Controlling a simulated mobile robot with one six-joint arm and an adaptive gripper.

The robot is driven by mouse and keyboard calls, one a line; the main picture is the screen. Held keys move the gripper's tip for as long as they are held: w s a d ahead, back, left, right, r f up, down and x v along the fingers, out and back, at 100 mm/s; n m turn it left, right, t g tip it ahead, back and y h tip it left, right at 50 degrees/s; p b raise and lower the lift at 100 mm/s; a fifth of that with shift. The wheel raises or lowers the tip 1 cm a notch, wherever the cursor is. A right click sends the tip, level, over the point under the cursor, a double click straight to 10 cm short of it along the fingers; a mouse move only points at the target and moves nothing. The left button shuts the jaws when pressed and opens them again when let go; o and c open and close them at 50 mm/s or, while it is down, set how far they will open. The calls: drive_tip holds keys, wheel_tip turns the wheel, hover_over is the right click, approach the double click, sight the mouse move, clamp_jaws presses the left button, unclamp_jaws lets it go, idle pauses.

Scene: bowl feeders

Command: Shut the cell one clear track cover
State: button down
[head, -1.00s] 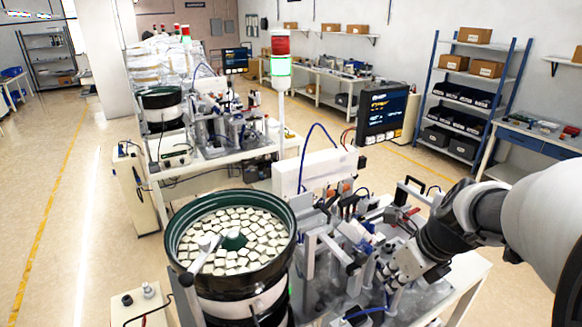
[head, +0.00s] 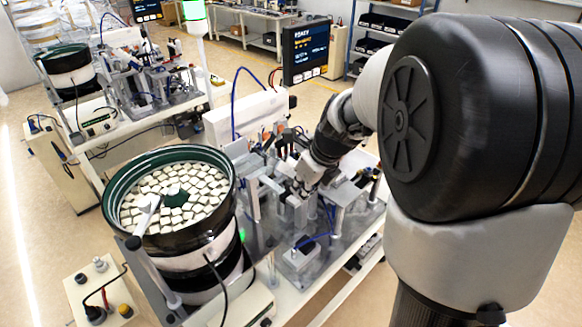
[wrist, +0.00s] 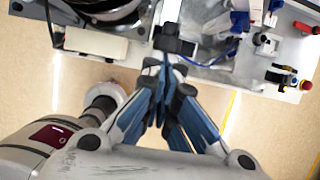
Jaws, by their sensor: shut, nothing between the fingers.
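The near cell's green-rimmed bowl feeder (head: 112,195), holding many pale square parts, stands left of its metal track and fixtures (head: 300,258). I cannot make out the clear track cover against the grey fixtures, nor whether it is up or down. My gripper (head: 303,190) is over the middle of these fixtures, partly hidden by my arm. In the wrist view, my gripper (wrist: 166,64) has its blue fingers together and empty. A dark block (wrist: 175,42) lies just beyond the fingertips at the bench edge; I cannot tell whether they touch.
A monitor (head: 306,50) and a white box (head: 245,118) stand behind the fixtures. A control box (head: 100,285) with knobs is at the front left. A second feeder cell (head: 125,85) stands behind. In the wrist view, a red button (wrist: 305,86) is at the right.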

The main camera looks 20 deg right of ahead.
sight(279, 169)
drive_tip(key=w+a+p, duration=0.1)
drive_tip(key=w, duration=0.1)
drive_tip(key=w+a+p, duration=0.1)
drive_tip(key=w+p, duration=0.1)
drive_tip(key=w, duration=0.1)
drive_tip(key=w+a+p, duration=0.1)
drive_tip(key=w, duration=0.2)
drive_tip(key=shift+r, duration=0.2)
drive_tip(key=shift+w+a+f+p, duration=0.1)
drive_tip(key=shift+w+a+p, duration=0.05)
drive_tip(key=shift+w+p, duration=0.35)
drive_tip(key=shift+s, duration=0.1)
